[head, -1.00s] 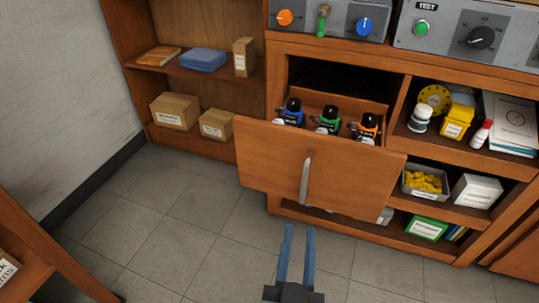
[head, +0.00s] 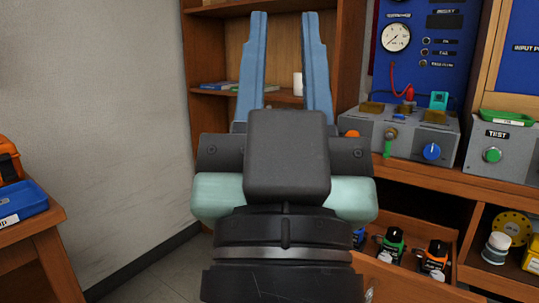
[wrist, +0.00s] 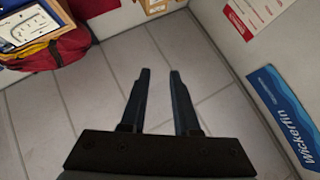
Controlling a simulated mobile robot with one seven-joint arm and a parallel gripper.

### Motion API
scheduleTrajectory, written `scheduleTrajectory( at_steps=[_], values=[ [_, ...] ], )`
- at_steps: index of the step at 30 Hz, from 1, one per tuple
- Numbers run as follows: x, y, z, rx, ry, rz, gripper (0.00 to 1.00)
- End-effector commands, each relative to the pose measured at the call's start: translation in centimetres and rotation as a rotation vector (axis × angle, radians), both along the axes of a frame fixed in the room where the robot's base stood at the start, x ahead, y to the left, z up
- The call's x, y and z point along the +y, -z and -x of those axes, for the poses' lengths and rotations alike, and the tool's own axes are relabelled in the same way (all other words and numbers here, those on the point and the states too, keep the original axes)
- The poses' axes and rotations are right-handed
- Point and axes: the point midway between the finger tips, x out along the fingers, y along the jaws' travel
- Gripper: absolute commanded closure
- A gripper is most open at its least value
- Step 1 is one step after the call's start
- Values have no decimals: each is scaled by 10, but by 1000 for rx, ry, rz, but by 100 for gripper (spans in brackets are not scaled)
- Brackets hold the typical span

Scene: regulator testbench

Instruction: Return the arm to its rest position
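My gripper (head: 285,20) fills the middle of the head view, raised in front of the shelf, its two blue fingers pointing up and well apart. Nothing is between them. In the wrist view my gripper (wrist: 159,72) also shows its two dark fingers apart and empty, with tiled floor (wrist: 85,105) behind them. The gripper touches nothing that I can see.
The drawer (head: 410,289) at lower right stands open with blue, green and orange-marked bottles (head: 391,243) inside. The test bench (head: 405,130) is at right, an orange case and blue bin (head: 22,200) at left. The wrist view shows a red bag (wrist: 60,50).

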Motion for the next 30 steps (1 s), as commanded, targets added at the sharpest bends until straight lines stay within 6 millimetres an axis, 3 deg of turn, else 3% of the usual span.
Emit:
scheduleTrajectory(
  at_steps=[2,3,11,30],
  values=[
    [12,-29,19,-67,-32,18,70],
    [11,-43,17,-60,-31,21,70],
    [10,-102,15,-53,-27,19,70],
    [10,-299,15,-52,-29,18,70]
  ],
)
